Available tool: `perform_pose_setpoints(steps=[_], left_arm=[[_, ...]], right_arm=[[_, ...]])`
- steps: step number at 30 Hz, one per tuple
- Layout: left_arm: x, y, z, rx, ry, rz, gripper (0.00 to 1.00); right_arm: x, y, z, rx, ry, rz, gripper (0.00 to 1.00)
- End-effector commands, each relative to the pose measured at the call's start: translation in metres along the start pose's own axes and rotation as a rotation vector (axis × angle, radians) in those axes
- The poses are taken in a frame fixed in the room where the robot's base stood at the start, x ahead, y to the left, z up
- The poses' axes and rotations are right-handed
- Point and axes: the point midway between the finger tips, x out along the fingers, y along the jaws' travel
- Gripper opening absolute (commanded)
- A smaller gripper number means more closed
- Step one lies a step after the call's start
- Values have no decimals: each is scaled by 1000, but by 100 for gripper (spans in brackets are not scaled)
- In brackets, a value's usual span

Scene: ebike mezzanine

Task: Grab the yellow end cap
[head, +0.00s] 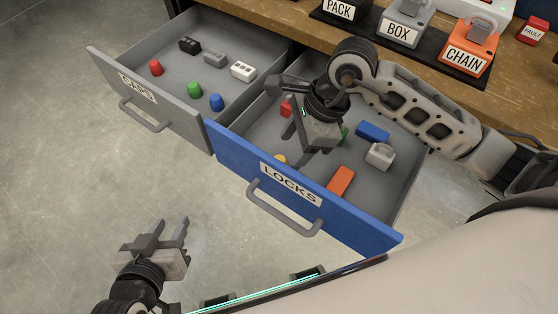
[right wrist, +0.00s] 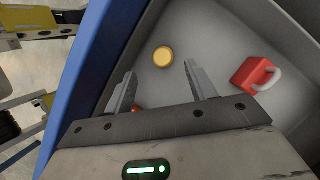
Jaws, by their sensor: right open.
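The yellow end cap (right wrist: 163,57) is a small round disc lying on the floor of the blue-fronted LOCKS drawer (head: 228,145), close to its front panel. In the head view only part of the yellow end cap (head: 280,159) shows above the drawer front. My right gripper (head: 312,150) is over the LOCKS drawer, pointing down. In the right wrist view my right gripper (right wrist: 159,70) is open and empty, with the cap appearing just beyond and between its fingertips. My left gripper (head: 168,228) is open and empty over the floor, in front of the drawers.
The LOCKS drawer also holds a red padlock (right wrist: 254,75), a blue block (head: 372,131), a grey lock (head: 380,155) and an orange block (head: 341,180). The open CAPS drawer (head: 180,118) on the left holds several small caps and blocks. Labelled locks stand on the wooden bench (head: 400,55).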

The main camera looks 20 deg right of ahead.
Motion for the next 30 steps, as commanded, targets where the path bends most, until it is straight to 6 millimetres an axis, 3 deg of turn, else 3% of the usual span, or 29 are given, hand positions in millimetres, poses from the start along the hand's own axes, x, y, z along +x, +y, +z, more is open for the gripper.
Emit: perform_pose_setpoints(steps=[5,15,23,28,30], left_arm=[[1,0,-4,1,6,0,36],[2,-1,-10,7,19,-1,36],[2,-1,-10,7,18,-1,36],[1,0,-8,6,14,-1,36],[1,0,-6,5,11,-1,36]], right_arm=[[12,0,0,2,0,3,56],[55,-3,-3,1,0,2,56],[57,-3,-3,0,1,0,56],[57,-3,-3,0,1,0,9],[57,-3,-3,0,1,0,8]])
